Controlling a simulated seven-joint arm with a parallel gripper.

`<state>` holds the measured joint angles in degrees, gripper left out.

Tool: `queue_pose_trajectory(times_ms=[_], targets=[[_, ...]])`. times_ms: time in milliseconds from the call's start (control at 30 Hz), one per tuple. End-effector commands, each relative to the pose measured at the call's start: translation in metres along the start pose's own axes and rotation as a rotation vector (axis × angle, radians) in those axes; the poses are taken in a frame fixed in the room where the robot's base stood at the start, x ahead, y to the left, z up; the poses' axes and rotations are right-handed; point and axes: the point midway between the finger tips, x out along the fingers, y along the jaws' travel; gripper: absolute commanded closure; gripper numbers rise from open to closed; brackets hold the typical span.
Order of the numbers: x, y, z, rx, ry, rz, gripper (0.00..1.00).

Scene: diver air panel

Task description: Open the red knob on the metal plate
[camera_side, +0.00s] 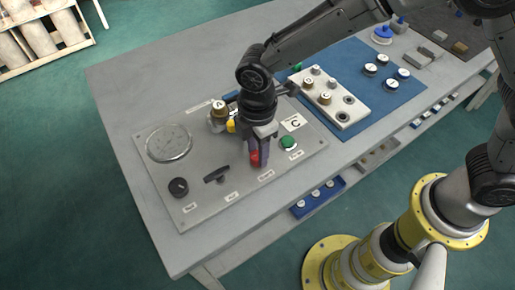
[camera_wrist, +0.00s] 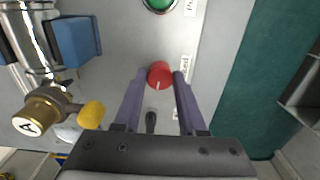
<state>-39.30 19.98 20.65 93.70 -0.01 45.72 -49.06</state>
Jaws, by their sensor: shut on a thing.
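The red knob (camera_wrist: 160,75) stands on the grey metal plate (camera_wrist: 115,20), with a pale pointer mark on its face in the wrist view. My gripper (camera_wrist: 160,78) points down at the plate, with one finger on each side of the red knob, shut on it. In the side view the red knob (camera_side: 255,158) shows between the fingertips of my gripper (camera_side: 258,157), partly covered by a finger. The metal plate (camera_side: 160,190) lies on the table.
A green button (camera_side: 288,143), a black lever (camera_side: 216,174), a black knob (camera_side: 178,187) and a round gauge (camera_side: 169,143) share the plate. A brass valve (camera_wrist: 45,112) with a yellow handle (camera_wrist: 91,114) is close to my gripper. A blue mat (camera_side: 375,109) lies beyond.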

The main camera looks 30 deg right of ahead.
Motion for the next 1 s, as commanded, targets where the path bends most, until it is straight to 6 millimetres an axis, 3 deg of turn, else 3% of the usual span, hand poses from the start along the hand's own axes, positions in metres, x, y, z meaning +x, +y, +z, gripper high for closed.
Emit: queue_pose_trajectory(times_ms=[667, 700, 867, 1000], targets=[[-0.0021, 0.0006, -0.0007, -0.069, 0.003, 0.003, 1.0], [-0.002, 0.0006, -0.0008, -0.069, 0.003, 0.003, 0.58], [-0.0015, 0.0005, -0.0006, -0.069, 0.002, 0.002, 0.3], [-0.0009, 0.0003, -0.0004, -0.069, 0.001, 0.001, 0.3]])
